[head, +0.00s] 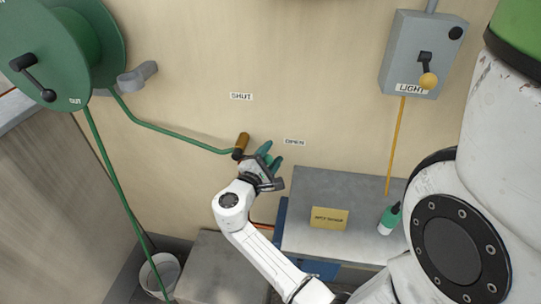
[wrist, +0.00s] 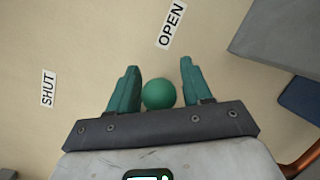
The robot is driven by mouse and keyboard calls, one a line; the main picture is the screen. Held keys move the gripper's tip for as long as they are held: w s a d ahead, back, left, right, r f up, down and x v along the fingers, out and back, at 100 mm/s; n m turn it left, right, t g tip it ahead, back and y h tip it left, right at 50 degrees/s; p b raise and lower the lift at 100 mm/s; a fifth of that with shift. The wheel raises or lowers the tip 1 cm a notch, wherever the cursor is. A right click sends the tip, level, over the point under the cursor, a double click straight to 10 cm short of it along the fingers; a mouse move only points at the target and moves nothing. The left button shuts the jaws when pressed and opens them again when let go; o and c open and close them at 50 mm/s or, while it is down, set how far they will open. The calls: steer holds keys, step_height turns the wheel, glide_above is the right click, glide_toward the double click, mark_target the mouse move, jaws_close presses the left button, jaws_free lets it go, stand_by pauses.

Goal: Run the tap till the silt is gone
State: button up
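A green ball-shaped knob (wrist: 158,94) sits between the two teal fingers of my gripper (wrist: 158,85) in the wrist view. The left finger is very close to it and a gap shows on the right. I cannot tell whether any finger touches it. In the head view my gripper (head: 270,158) is at the wall, right of a brown cylindrical fitting (head: 241,146) on a green hose (head: 170,132). The knob and any tap body are hidden there. The wall labels SHUT (head: 241,96) and OPEN (head: 294,142) are readable. I see no water or silt.
A green hose reel (head: 75,55) hangs upper left; a hose runs down to a white bucket (head: 158,290). A grey bench (head: 345,190) at right holds a yellow sign (head: 329,218) and a green-white bottle (head: 389,218). A grey LIGHT switch box (head: 405,60) is above.

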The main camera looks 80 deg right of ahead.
jaws_close()
stand_by(0.3)
steer(key=shift+r+n+h+p, duration=0.3)
steer(key=shift+r+n+p, duration=0.5)
steer(key=shift+n, duration=0.2)
steer(key=shift+f, duration=0.1)
steer(key=shift+c, duration=0.5)
jaws_free()
steer(key=o, duration=0.3)
steer(key=shift+w, duration=0.1)
steer(key=b+v, duration=0.2)
steer(key=v, duration=0.9)
